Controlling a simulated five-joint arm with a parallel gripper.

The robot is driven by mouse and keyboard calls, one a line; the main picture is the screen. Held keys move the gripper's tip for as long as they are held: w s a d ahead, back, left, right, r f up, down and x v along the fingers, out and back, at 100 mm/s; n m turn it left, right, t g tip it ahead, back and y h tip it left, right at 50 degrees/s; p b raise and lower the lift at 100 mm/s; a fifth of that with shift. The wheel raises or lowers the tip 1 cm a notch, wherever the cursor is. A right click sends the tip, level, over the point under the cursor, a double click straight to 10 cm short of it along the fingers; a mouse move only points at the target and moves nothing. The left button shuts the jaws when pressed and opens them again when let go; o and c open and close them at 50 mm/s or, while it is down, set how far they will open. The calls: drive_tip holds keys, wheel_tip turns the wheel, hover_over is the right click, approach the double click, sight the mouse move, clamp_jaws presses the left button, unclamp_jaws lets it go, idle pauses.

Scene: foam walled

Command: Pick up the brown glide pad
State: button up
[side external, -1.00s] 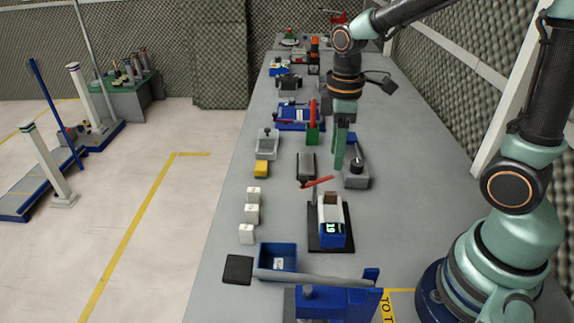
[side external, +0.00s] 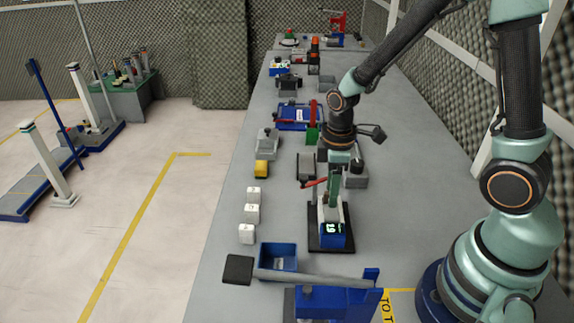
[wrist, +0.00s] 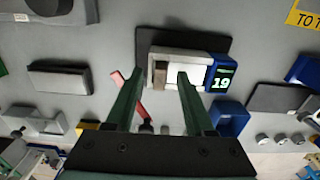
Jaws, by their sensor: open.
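A small brown piece, likely the glide pad (wrist: 160,76), shows in the wrist view inside a pale fixture (wrist: 193,56) with a blue display end. It cannot be made out in the side view, where my gripper covers part of the fixture (side external: 331,237). My gripper (wrist: 160,72) is open, its two green fingers on either side of the brown piece in the picture. In the side view my gripper (side external: 329,203) is low over the fixture. I cannot tell whether the fingers touch anything.
A red lever (side external: 317,183) sticks out beside the fixture. A blue bin (side external: 277,257) and a blue device with a long grey arm (side external: 318,280) stand nearer the camera. White cubes (side external: 252,213) stand left, a yellow block (side external: 262,169) farther back. Bare bench lies right.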

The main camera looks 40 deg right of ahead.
clamp_jaws()
